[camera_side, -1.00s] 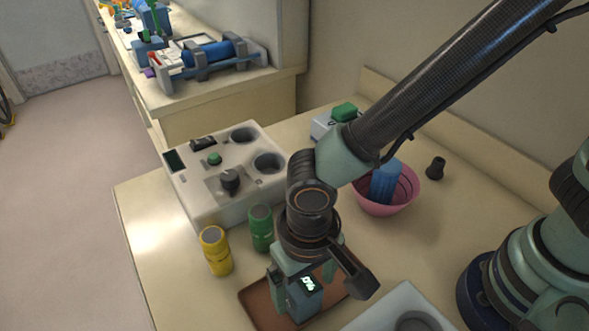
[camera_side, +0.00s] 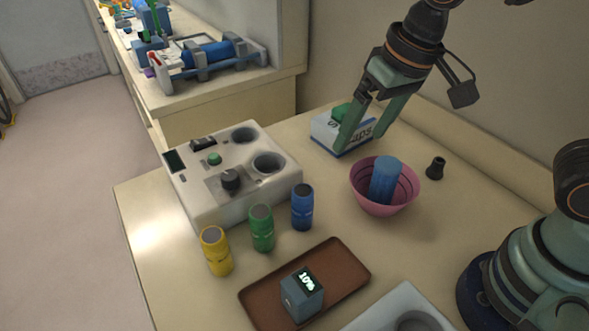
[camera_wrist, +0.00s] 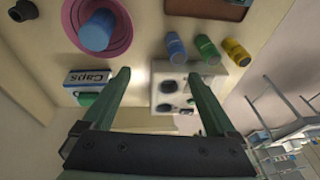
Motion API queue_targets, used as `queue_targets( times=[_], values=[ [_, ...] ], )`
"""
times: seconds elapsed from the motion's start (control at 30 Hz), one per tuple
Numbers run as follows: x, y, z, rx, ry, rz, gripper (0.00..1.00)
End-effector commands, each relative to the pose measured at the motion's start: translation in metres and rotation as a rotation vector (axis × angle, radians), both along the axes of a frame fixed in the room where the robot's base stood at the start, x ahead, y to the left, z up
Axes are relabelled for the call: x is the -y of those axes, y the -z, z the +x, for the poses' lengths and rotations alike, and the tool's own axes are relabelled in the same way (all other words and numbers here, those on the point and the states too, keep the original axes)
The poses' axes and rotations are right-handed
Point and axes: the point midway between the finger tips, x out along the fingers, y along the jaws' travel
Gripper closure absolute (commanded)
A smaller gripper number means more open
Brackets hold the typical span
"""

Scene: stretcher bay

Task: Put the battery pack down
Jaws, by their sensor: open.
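The battery pack (camera_side: 301,298), a small blue-grey block with a lit "10%" display on top, rests upright on the brown tray (camera_side: 346,262) in the side view. Nothing holds it. My gripper (camera_side: 362,143) is raised well away from it, toward the back of the bench, near the Caps box. In the wrist view my gripper (camera_wrist: 158,74) shows its two green fingers spread apart with nothing between them. The tray's edge (camera_wrist: 205,8) shows at the top of the wrist view, where the battery pack is out of frame.
A pink bowl (camera_side: 402,198) holds a blue cylinder (camera_side: 385,180). Yellow (camera_side: 216,251), green (camera_side: 261,228) and blue (camera_side: 302,207) canisters stand beside the charger-like white unit (camera_side: 215,175). The Caps box (camera_side: 345,133) and a black knob (camera_side: 435,168) are at the back.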

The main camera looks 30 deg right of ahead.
Motion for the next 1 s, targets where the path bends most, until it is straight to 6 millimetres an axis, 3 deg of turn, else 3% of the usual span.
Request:
queue_targets(
  times=[0.03,0.1,0.2,0.3,0.47,1.0],
  values=[
    [0.028,-0.009,0.003,0.050,0.021,-0.004,0.08],
    [0.058,-0.016,0.004,0.106,0.024,-0.022,0.08],
    [0.092,-0.023,0.001,0.171,0.029,-0.057,0.08],
    [0.114,-0.026,-0.003,0.209,0.030,-0.088,0.08],
    [0.126,-0.028,-0.006,0.232,0.027,-0.110,0.08],
    [0.126,-0.028,-0.006,0.231,0.025,-0.110,0.08]
  ],
)
